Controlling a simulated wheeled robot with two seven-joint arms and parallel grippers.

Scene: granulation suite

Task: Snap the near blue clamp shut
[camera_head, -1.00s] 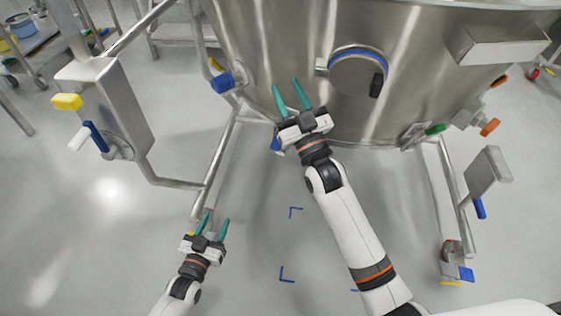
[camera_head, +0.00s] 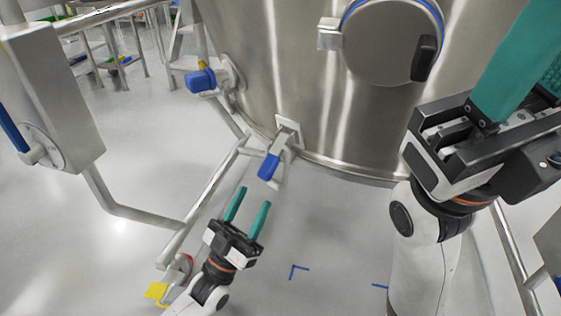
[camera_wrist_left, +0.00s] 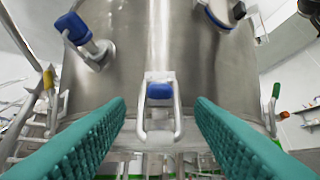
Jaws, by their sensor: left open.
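A metal clamp with a blue-tipped lever (camera_head: 268,167) is mounted low on the steel vessel's wall (camera_head: 290,60). Its lever stands out from the wall, angled down. In the left wrist view the blue tip (camera_wrist_left: 159,91) is near the centre, with a metal loop around and below it. My left gripper (camera_head: 253,198) is open and empty, just below the clamp and apart from it. In the left wrist view its green fingers lie on either side of the clamp. My right gripper (camera_head: 500,100) is large at the right; one green finger shows clearly, so its opening is unclear.
A blue-handled valve (camera_head: 200,81) juts from the vessel at upper left. A round port cover (camera_head: 385,40) with a blue rim is above right. A grey box on a post (camera_head: 55,95) stands left. Frame tubes (camera_head: 205,195) run beside my left gripper. Open floor lies below.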

